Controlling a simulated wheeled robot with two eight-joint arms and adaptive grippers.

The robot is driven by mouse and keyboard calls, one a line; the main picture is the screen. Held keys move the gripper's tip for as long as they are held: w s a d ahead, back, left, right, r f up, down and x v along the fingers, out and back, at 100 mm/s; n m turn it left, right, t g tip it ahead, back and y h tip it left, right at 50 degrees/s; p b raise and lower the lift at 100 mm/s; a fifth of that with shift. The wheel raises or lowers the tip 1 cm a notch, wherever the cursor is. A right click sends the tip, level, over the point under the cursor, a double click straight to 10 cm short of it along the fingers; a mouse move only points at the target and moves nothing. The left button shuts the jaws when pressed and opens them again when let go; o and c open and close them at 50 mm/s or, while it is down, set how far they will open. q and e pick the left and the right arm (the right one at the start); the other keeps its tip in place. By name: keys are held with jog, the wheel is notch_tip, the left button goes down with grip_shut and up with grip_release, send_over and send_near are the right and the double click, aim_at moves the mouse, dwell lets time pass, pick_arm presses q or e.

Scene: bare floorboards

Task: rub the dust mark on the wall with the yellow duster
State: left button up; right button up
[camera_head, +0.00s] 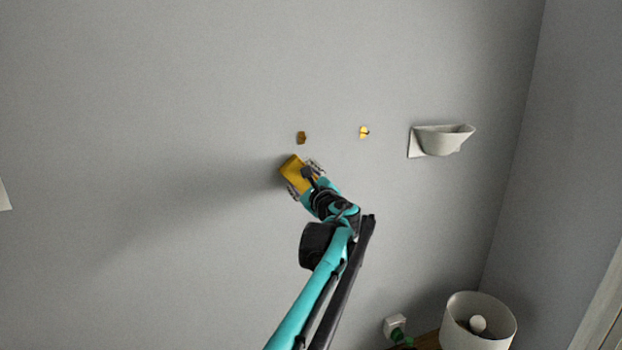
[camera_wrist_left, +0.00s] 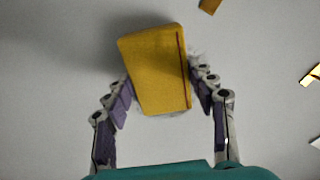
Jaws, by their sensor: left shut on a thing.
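The yellow duster (camera_head: 291,167) is a block with a dark red line along one side, seen in the wrist view (camera_wrist_left: 158,65). My left gripper (camera_head: 303,178) is shut on it, one finger on each side, and holds it tilted against or very close to the grey wall (camera_head: 180,90). Whether it touches cannot be told. A faint pale smudge, perhaps the dust mark (camera_wrist_left: 196,52), shows beside the duster's right edge in the wrist view. The duster hides the wall behind it. My right gripper is out of view.
Two small golden fittings, one brownish (camera_head: 301,138) and one brighter (camera_head: 364,132), sit on the wall above and right of the duster. A white wall sconce (camera_head: 440,140) is further right. The wall at left is mostly bare.

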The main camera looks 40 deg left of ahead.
pick_arm(q)
jog(key=shift+s+a, duration=0.25)
jog(key=shift+s, duration=0.25)
jog(key=shift+w+f+b, duration=0.15)
jog(key=shift+f+b, duration=0.6)
jog(key=shift+f, duration=0.25)
jog(key=shift+w+d+r, duration=0.1)
jog(key=shift+w+d, duration=0.3)
jog(key=shift+w, duration=0.25)
jog(key=shift+w+d+f+b, duration=0.55)
jog(key=shift+w+d+f, duration=0.75)
jog(key=shift+w, duration=1.4)
jog(key=s+a, duration=0.3)
jog(key=s, duration=0.4)
jog(key=shift+a+r, duration=0.15)
jog(key=shift+r, duration=0.05)
jog(key=shift+w, duration=0.1)
